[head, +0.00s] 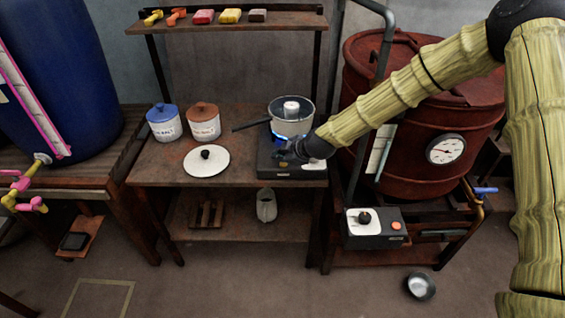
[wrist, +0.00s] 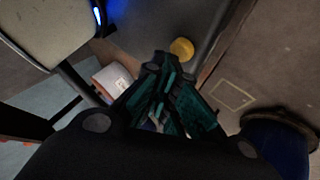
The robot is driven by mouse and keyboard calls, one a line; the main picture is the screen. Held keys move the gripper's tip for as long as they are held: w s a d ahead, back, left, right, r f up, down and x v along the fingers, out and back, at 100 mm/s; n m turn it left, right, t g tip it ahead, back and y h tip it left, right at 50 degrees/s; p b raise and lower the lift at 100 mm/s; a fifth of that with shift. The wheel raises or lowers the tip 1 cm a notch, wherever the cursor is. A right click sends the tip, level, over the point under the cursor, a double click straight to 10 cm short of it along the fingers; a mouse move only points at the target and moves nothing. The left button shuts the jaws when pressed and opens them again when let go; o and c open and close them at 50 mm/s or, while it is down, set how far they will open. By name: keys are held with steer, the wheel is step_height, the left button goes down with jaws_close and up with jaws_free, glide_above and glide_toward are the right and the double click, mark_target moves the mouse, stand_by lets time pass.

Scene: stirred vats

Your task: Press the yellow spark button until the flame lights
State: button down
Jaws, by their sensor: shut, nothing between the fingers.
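The burner (head: 268,160) is a dark box at the right end of the wooden bench, with a pot (head: 290,125) on it. The pot also shows at the upper left of the wrist view (wrist: 45,30). A blue glow (wrist: 98,15) under the pot's edge looks like a lit flame. My gripper (head: 284,152) is shut and empty at the burner's front. Its teal fingers are close to the button; I cannot tell whether they touch it.
Two lidded jars (head: 203,123) and a white lid (head: 206,162) with a black knob stand left on the bench. A shelf (head: 235,22) above holds small coloured items. A red vat (head: 420,125) with a gauge stands right, a blue vat (head: 60,80) left.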

mark_target(281, 165)
steer(key=shift+r, duration=0.45)
steer(key=shift+r+p, duration=1.4)
steer(key=shift+r, duration=1.15)
steer(key=shift+s+f, duration=0.1)
steer(key=shift+f, duration=0.05)
steer(key=s+d+f+m+g+h, duration=0.15)
steer(key=s+d+f+m, duration=0.3)
steer(key=s+f, duration=0.65)
steer(key=s+d+f+m+g+h, duration=0.15)
steer(key=s+d+f+m, duration=0.3)
steer(key=s+f, duration=0.65)
steer(key=s+d+f+m+g+h, duration=0.1)
steer(key=s+d+m, duration=0.3)
steer(key=s, duration=1)
steer(key=s+d+f+m+g+h, duration=0.2)
steer(key=s+d+f+m, duration=0.1)
steer(key=s+d, duration=0.7)
steer(key=s+m, duration=0.1)
steer(key=s, duration=0.3)
steer(key=shift+s+m+g, duration=0.4)
